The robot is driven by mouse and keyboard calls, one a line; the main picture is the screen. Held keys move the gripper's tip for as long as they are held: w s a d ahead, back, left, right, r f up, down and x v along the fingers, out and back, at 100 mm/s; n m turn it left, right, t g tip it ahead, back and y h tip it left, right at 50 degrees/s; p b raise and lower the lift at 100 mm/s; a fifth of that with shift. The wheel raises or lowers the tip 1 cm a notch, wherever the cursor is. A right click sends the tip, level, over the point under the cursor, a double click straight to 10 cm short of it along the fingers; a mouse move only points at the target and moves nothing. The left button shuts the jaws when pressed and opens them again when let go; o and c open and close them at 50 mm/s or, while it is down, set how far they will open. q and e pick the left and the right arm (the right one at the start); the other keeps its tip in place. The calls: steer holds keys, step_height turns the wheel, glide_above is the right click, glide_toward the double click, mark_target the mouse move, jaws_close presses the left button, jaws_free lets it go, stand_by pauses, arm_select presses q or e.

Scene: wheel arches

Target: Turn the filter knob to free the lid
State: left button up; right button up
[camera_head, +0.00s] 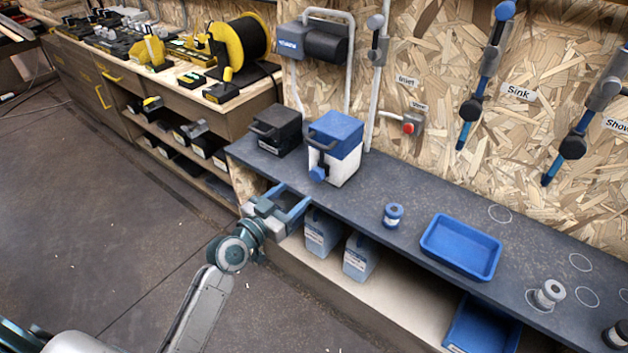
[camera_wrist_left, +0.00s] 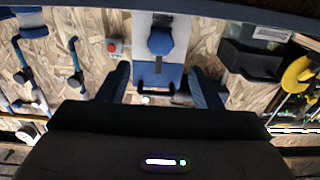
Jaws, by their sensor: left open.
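The filter box (camera_head: 335,149) is white with a blue lid (camera_head: 337,125) and stands on the dark bench top near its left end. The blue filter knob (camera_head: 318,174) sticks out from the front of the box. My left gripper (camera_head: 295,198) is open and empty at the bench's front edge, in front of and below the knob, apart from it. The left wrist view appears upside down; there the knob (camera_wrist_left: 160,40) and lid (camera_wrist_left: 160,75) are roughly centred between the fingers. My right gripper is not in view.
A black box (camera_head: 276,130) stands just left of the filter box. A blue spool (camera_head: 393,215) and a blue tray (camera_head: 460,247) lie to the right. Blue containers (camera_head: 322,232) stand on the shelf below. The bench between filter box and spool is clear.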

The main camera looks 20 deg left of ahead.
mark_target(315, 176)
arm_select(q)
steer(key=x, duration=0.8)
steer(key=shift+w+d+f, duration=0.1)
steer(key=shift+w, duration=0.2)
steer(key=c, duration=1)
